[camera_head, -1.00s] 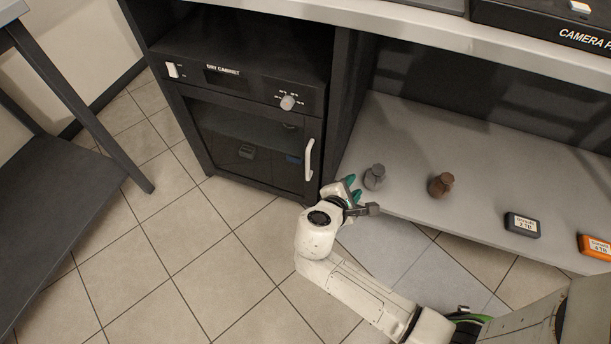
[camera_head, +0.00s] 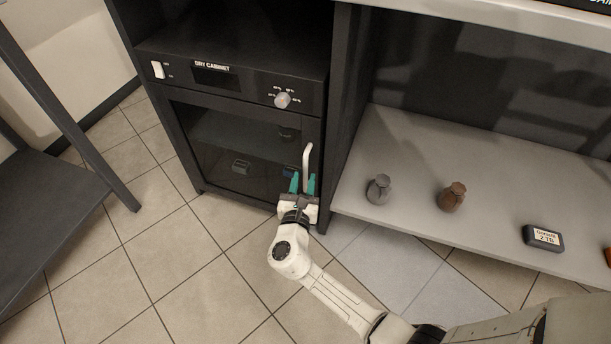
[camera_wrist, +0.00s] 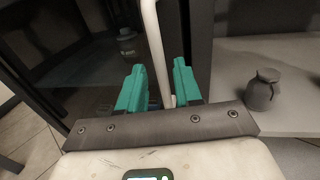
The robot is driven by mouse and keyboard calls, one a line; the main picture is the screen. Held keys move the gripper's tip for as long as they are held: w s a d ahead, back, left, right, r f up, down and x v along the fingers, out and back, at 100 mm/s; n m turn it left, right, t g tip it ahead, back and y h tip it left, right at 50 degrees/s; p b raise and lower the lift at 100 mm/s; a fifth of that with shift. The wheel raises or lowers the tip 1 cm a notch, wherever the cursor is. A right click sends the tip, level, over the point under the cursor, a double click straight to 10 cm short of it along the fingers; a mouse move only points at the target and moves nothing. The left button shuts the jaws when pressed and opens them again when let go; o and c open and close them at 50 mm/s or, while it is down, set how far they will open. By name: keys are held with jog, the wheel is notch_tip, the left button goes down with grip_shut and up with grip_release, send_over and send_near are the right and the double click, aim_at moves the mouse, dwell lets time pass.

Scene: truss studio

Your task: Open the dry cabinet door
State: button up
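The dry cabinet (camera_head: 225,85) stands in the left half of the head view. Its dark glass door (camera_head: 225,150) is closed, with dim objects behind the glass. A white vertical bar handle (camera_head: 307,160) is on the door's right side. My gripper (camera_head: 303,184) is at the handle's lower end, its green fingers pointing at the door. In the wrist view my gripper (camera_wrist: 160,85) is open, and the handle (camera_wrist: 156,45) runs down between the two fingers. There is a gap beside the handle; I cannot tell whether either finger touches it.
A shelf (camera_head: 440,215) right of the cabinet holds a grey jar (camera_head: 379,189), a brown jar (camera_head: 452,197) and a dark drive (camera_head: 543,238). A dark table (camera_head: 50,215) stands at the left. The tiled floor (camera_head: 180,270) before the cabinet is clear.

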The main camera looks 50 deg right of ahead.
aim_at(305, 174)
jog(key=shift+b+x, duration=0.45)
jog(key=shift+x, duration=1.3)
jog(key=shift+c, duration=0.4)
grip_shut()
